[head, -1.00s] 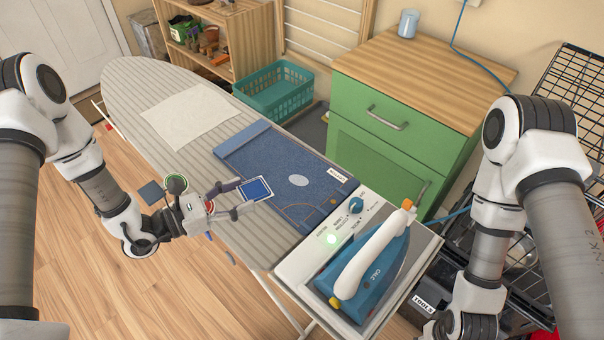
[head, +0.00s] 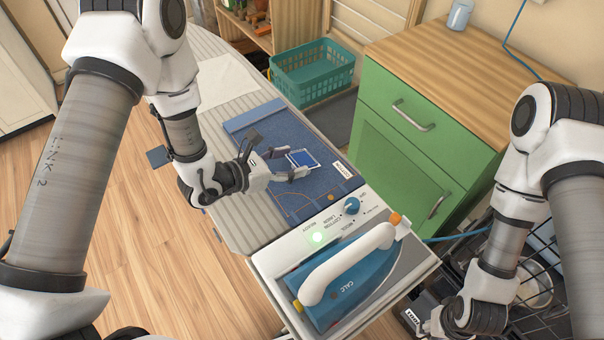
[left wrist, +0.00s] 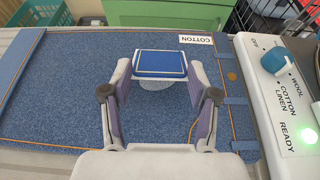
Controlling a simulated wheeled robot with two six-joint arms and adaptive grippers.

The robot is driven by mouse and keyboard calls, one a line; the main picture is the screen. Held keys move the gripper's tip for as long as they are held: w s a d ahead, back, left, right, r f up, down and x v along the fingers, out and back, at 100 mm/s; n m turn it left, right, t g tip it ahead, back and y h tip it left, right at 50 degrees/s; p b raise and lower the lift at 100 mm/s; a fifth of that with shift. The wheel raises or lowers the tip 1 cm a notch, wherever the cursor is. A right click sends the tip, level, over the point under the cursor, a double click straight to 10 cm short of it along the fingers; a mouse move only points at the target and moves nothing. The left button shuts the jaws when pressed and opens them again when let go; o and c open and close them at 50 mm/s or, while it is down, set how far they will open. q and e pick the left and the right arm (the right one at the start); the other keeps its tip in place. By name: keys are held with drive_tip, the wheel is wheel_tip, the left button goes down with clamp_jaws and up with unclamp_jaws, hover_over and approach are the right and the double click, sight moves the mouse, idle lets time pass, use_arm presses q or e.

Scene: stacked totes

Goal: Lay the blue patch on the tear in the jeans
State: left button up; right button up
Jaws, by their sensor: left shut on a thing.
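My left gripper (head: 296,163) is shut on the blue patch (head: 302,158), a small blue square with a white border. In the left wrist view the patch (left wrist: 160,64) sits level between the two fingertips. The blue jeans (head: 265,122) lie flat on the ironing board. The tear, a pale oval (left wrist: 155,84), shows partly below the patch in the left wrist view, and the patch hides the rest of it. The patch appears held above the jeans; the height is hard to tell. My right arm is at the lower right, its fingers out of frame.
A blue and white iron (head: 345,280) stands on the panel at the board's near end, beside a blue dial (head: 352,205) and a lit green light. A COTTON label (head: 342,169) lies at the jeans' edge. A green cabinet (head: 400,150) and teal basket (head: 312,75) stand behind.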

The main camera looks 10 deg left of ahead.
use_arm(q)
drive_tip(key=shift+a+f+b, duration=0.15)
drive_tip(key=shift+f+b, duration=0.2)
drive_tip(key=shift+f, duration=0.55)
use_arm(e)
drive_tip(key=shift+f, duration=0.7)
use_arm(q)
drive_tip(key=o, duration=0.6)
use_arm(e)
drive_tip(key=shift+a, duration=0.1)
use_arm(q)
drive_tip(key=p+v, duration=0.2)
drive_tip(key=v, duration=0.5)
drive_tip(key=shift+s+a+r+p, duration=0.1)
drive_tip(key=shift+s+r+p, duration=0.15)
drive_tip(key=shift+p, duration=0.15)
drive_tip(key=shift+s+a, duration=0.2)
use_arm(e)
wheel_tip(320, 180, up, 3)
drive_tip(key=shift+f, duration=0.2)
